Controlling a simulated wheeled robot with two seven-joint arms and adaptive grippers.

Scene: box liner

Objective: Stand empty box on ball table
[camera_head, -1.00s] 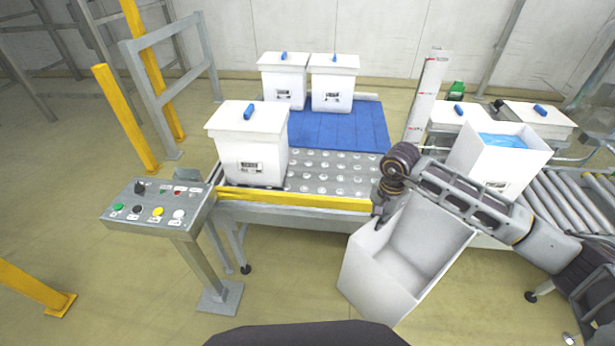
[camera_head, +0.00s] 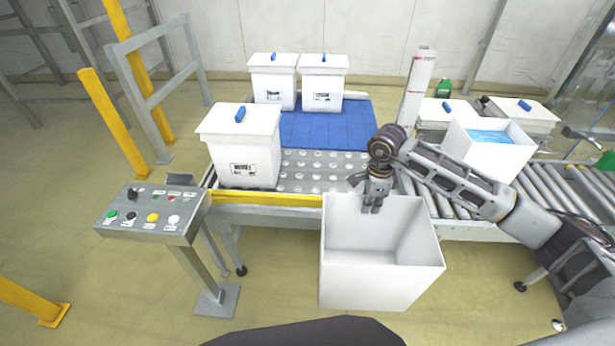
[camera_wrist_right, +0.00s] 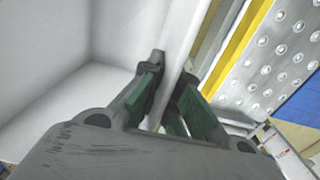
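An open, empty white box (camera_head: 380,285) hangs in front of the ball table, over the floor, roughly upright. My right gripper (camera_head: 371,207) is shut on the box's far wall. In the right wrist view the green-padded fingers (camera_wrist_right: 175,95) pinch the thin wall from both sides, and the box's inside (camera_wrist_right: 70,80) shows bare. The ball table (camera_head: 310,172) lies behind the box, with a yellow front edge (camera_head: 265,198); it also shows in the right wrist view (camera_wrist_right: 275,55). A lidded white box (camera_head: 240,150) stands on its left part. My left gripper is not in view.
A box with a blue liner (camera_head: 490,150) stands on the right near a roller conveyor (camera_head: 560,190). A button panel (camera_head: 155,213) stands at left. The ball table's middle is free.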

